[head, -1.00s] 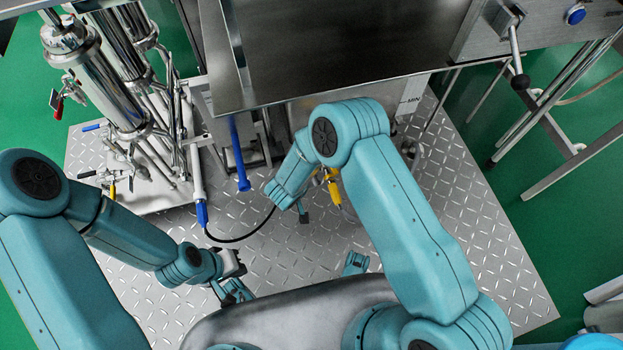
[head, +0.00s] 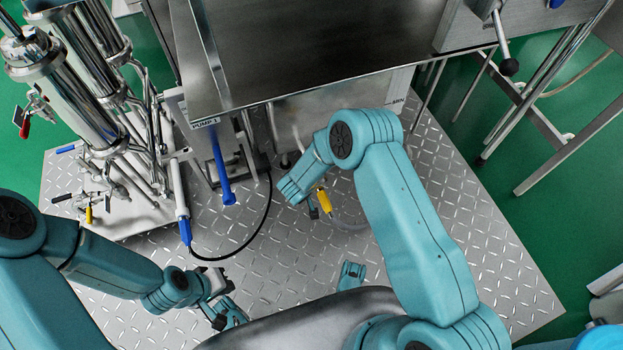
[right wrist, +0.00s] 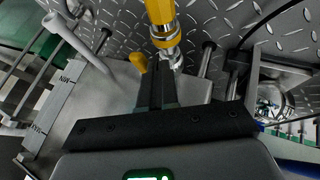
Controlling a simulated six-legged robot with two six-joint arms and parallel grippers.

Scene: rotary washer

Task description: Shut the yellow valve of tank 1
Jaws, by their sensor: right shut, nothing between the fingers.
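In the head view a yellow valve part (head: 324,201) shows below the steel machine, just right of my right gripper (head: 312,209). In the right wrist view a thick yellow piece (right wrist: 161,14) meets a metal fitting (right wrist: 168,52) at top centre, and a small yellow lever (right wrist: 138,63) sticks out to its left. My right gripper's dark fingers (right wrist: 155,80) are shut together, empty, close beside the lever; whether they touch it is unclear. My left gripper (head: 220,283) hangs low at left, away from the valve; its jaws are too small to read. No tank label is legible.
Steel filter columns (head: 75,85) with pipes stand at left, with another small yellow handle (head: 89,214) low on them. The steel machine (head: 300,45) overhangs the valve area. Patterned floor plate is open in front.

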